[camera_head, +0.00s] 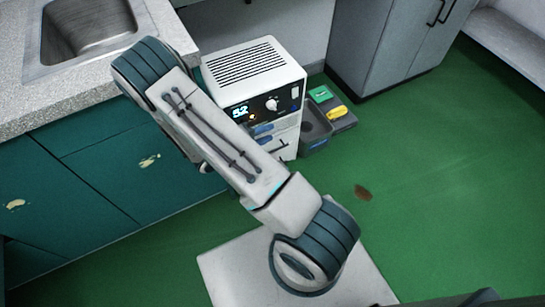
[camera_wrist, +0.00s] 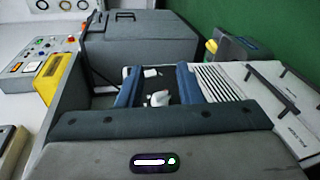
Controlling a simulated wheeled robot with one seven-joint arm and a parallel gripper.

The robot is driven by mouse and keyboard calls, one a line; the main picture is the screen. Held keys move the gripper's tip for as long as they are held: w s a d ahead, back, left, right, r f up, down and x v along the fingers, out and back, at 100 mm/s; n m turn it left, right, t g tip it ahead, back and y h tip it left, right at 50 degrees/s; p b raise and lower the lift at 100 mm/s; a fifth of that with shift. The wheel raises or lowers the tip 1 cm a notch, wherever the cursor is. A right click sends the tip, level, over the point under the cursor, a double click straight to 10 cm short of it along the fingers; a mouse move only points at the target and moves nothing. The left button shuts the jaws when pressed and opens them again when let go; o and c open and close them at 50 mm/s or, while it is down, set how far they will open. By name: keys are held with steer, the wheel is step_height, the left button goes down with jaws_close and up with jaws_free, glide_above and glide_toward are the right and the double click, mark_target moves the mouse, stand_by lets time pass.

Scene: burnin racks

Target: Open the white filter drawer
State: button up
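The white filter drawer (camera_head: 290,139) is in the lower front of a white machine (camera_head: 258,75), with a dark bar handle. It looks shut, though my arm hides part of it. In the wrist view, a white front with a dark bar handle and small print (camera_wrist: 286,105) lies at the right, probably this drawer. My gripper (camera_head: 264,134) is at the machine's front, partly hidden by my arm. In the wrist view my gripper (camera_wrist: 158,86) is open, its two blue fingers apart. Between them shows the dark control panel with a white knob; the handle is outside them, to the right.
A dark grey bin (camera_head: 316,127) and a case with green and yellow items (camera_head: 333,108) stand right of the machine. Teal cabinets (camera_head: 95,170) with a sink counter are at left. A grey cabinet (camera_head: 388,45) stands behind.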

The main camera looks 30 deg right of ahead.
step_height(320, 180, down, 27)
steer(key=a+n+t+y+b, duration=0.2)
steer(key=n+t+y+b, duration=0.2)
steer(key=n+t+b, duration=0.5)
steer(key=shift+m+t, duration=0.3)
steer(key=shift+m, duration=0.5)
steer(key=b+x, duration=0.2)
steer(key=x, duration=1.2)
steer(key=shift+r, duration=0.15)
jaws_close()
